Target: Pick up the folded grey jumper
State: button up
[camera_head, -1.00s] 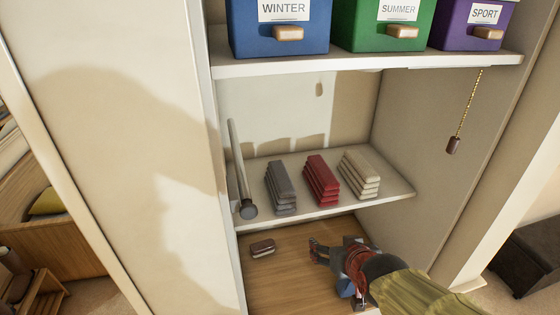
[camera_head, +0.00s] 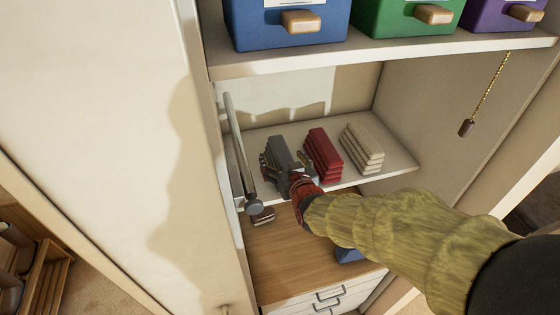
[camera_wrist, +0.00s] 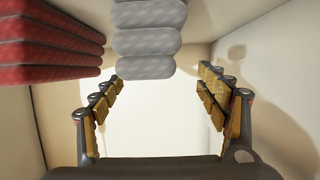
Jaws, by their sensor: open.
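The folded grey jumper (camera_head: 279,148) lies as a neat stack on the middle shelf, at the left of the row. My gripper (camera_head: 285,172) is open at the front end of the stack, its fingers spread to either side in the head view. In the wrist view the grey jumper (camera_wrist: 147,40) shows at top centre, between and beyond the spread fingers (camera_wrist: 159,78). No finger visibly presses on it there. My gripper and wrist hide the front lower part of the stack in the head view.
A folded red jumper (camera_head: 322,153) lies close right of the grey one; it also shows in the wrist view (camera_wrist: 50,45). A beige stack (camera_head: 362,148) lies farther right. A metal rod (camera_head: 240,150) juts out at left. The upper shelf (camera_head: 390,55) holds labelled boxes.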

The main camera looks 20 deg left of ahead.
aim_at(280, 156)
jog(key=shift+d+f+p+x, duration=0.1)
jog(key=shift+p+x, duration=0.15)
jog(key=shift+x, duration=0.9)
jog(key=shift+d+f+p+x, duration=0.1)
jog(key=shift+d+p+x, duration=0.1)
jog(key=shift+x, duration=0.9)
jog(key=shift+a, duration=0.1)
jog(key=c, duration=0.3)
jog(key=shift+f, duration=0.1)
jog(key=c, duration=1.2)
